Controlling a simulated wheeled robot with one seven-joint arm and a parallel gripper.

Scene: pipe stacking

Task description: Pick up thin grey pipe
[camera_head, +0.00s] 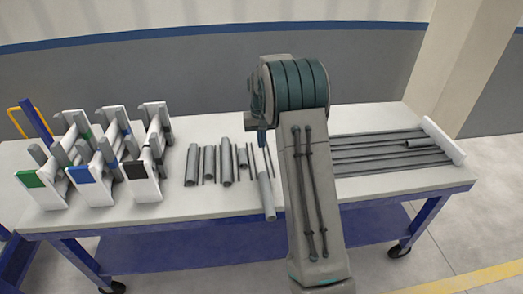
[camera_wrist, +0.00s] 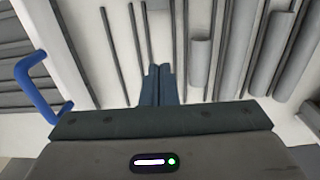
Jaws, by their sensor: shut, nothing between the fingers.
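Several thin grey pipes lie side by side among thicker ones on the white table; one thin pipe (camera_head: 237,159) shows in the head view. The pictures do not show which one is meant. In the wrist view, one thin pipe (camera_wrist: 116,58) lies left of my gripper (camera_wrist: 160,72), and another thin pipe (camera_wrist: 180,42) runs just right of the fingertips. My fingers are together and hold nothing. They point down among the pipes; I cannot tell their height above the table. In the head view my arm hides part of the pipe area and most of the gripper.
Thicker grey pipes (camera_wrist: 200,68) lie right of the fingers. White stands (camera_head: 91,185) with green, blue and black marks stand at the table's left. Long grey pipes (camera_head: 375,158) lie at the right beside a white end block (camera_head: 443,140). A blue handle (camera_wrist: 33,85) shows at the left.

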